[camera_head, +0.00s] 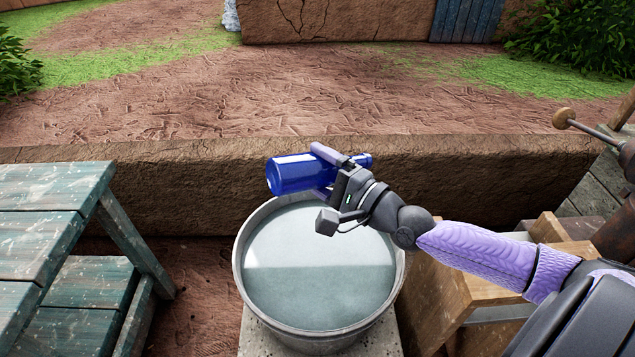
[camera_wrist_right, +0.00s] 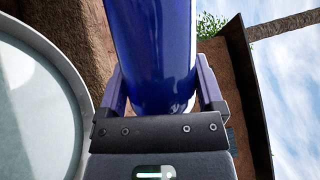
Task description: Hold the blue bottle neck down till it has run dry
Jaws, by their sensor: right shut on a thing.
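The blue bottle (camera_head: 292,174) lies nearly level, on its side, above the far edge of the metal tub (camera_head: 322,343). Its broad end points left and its narrower end, partly behind my fingers, points right. My right gripper (camera_head: 338,172) is shut around the bottle. The right wrist view shows the blue glass (camera_wrist_right: 152,50) between both fingers, with its upper end out of frame. No stream from the bottle shows. The tub holds pale, still liquid. My left gripper is not in view.
A worn green wooden bench (camera_head: 50,220) stands left of the tub. A wooden stool (camera_head: 445,290) stands on the right, under my right arm. A low mud wall (camera_head: 180,185) runs behind the tub, with open ground beyond.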

